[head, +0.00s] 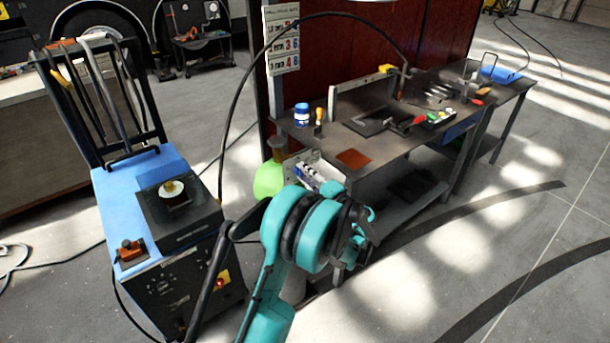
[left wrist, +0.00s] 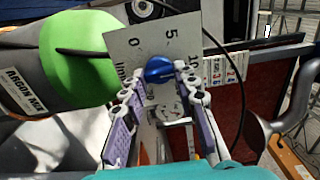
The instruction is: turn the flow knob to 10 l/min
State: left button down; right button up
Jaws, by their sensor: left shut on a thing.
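The blue flow knob (left wrist: 159,70) sits on a pale dial plate (left wrist: 125,48) marked 0, 5, 10 and l/min in the left wrist view. My left gripper (left wrist: 160,79) is shut on the knob, one finger on each side. I cannot make out clearly which mark the knob points to. In the head view my teal left wrist stands before the pale plate (head: 303,170) and hides the knob and fingertips. My right gripper is not in view.
A green-topped argon cylinder (left wrist: 80,58) stands beside the plate. A workbench (head: 390,140) with tools is behind my left arm. A blue-topped welding cart (head: 112,190) stands at left, with a black hose (head: 240,90) arching over to the bench. The floor at right is open.

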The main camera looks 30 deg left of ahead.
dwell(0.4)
pick_arm(q)
jog(key=c, duration=1.2)
grip_release()
jog(key=shift+o, duration=0.2)
jog(key=shift+d, duration=0.15)
jog(key=v, duration=1.1)
jog(key=shift+s+d, duration=0.2)
jog(key=shift+d, duration=0.15)
